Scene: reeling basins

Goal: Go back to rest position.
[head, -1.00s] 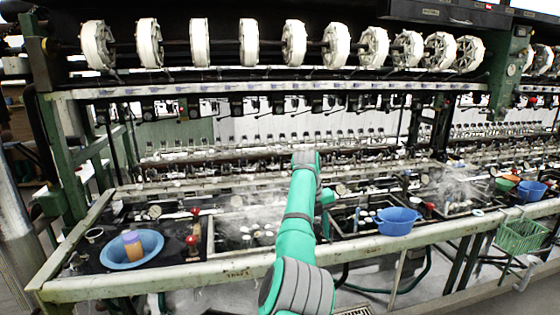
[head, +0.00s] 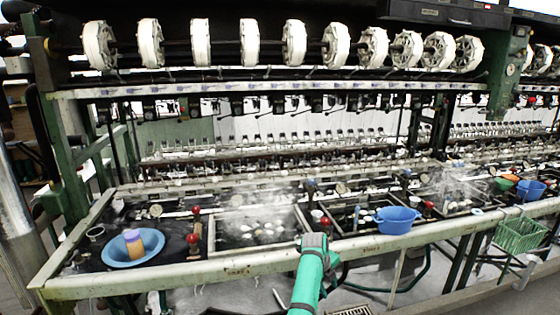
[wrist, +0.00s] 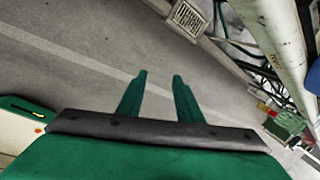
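My gripper (wrist: 161,76) shows in the wrist view with its two green fingers apart and nothing between them. It hangs over bare grey floor (wrist: 75,65). In the head view my green arm comes up from the bottom edge, right of the middle, in front of the basin bench (head: 200,270). The gripper itself cannot be seen in the head view.
The bench carries a light blue bowl (head: 112,254) with an orange-and-tan cylinder (head: 133,243), a basin with pale cocoons (head: 258,228), and a blue tub (head: 397,220). A green basket (head: 520,236) is at the right. A floor grate (wrist: 187,18) lies ahead.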

